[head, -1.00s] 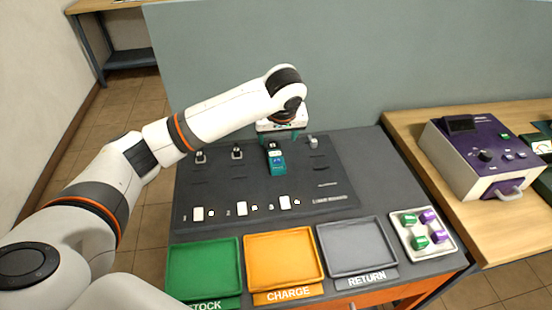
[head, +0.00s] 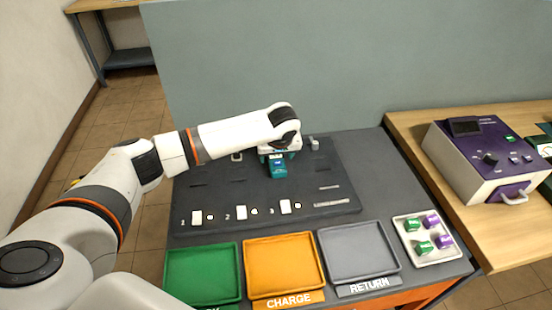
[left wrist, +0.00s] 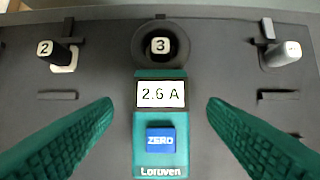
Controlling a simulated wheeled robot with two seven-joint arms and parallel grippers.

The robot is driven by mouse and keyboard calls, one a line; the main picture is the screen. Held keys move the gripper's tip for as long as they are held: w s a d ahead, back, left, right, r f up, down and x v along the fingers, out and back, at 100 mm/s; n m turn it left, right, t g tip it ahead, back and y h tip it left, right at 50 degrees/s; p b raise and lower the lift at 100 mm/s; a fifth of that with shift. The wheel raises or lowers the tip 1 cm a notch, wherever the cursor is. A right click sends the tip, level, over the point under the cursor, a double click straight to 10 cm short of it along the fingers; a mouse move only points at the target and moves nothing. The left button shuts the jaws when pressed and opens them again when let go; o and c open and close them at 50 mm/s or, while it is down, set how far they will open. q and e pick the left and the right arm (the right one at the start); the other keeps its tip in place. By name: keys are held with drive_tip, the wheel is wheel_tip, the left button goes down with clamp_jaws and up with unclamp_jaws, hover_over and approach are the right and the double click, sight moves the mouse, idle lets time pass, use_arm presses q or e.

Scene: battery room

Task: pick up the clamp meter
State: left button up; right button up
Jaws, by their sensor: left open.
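The clamp meter (left wrist: 160,108) is teal with a dark ring-shaped jaw at its top, a display reading 2.6 A and a blue ZERO button. Its jaw is around the post marked 3 on the dark panel. In the head view the clamp meter (head: 278,168) shows just below my left gripper (head: 276,155), which partly hides it. In the left wrist view my left gripper (left wrist: 160,125) is open, with one teal finger on each side of the meter and a gap on both sides. My right gripper is not in view.
The post marked 2 (left wrist: 64,52) and a grey-capped post (left wrist: 282,54) stand on either side. Green (head: 203,271), orange (head: 284,264) and grey (head: 358,249) trays lie in front. A white tray (head: 434,258) of small blocks and a purple device (head: 482,155) are at the right.

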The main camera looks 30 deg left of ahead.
use_arm(q)
drive_tip(key=shift+x, duration=1.1)
drive_tip(key=c, duration=1.2)
drive_tip(key=shift+r, duration=0.15)
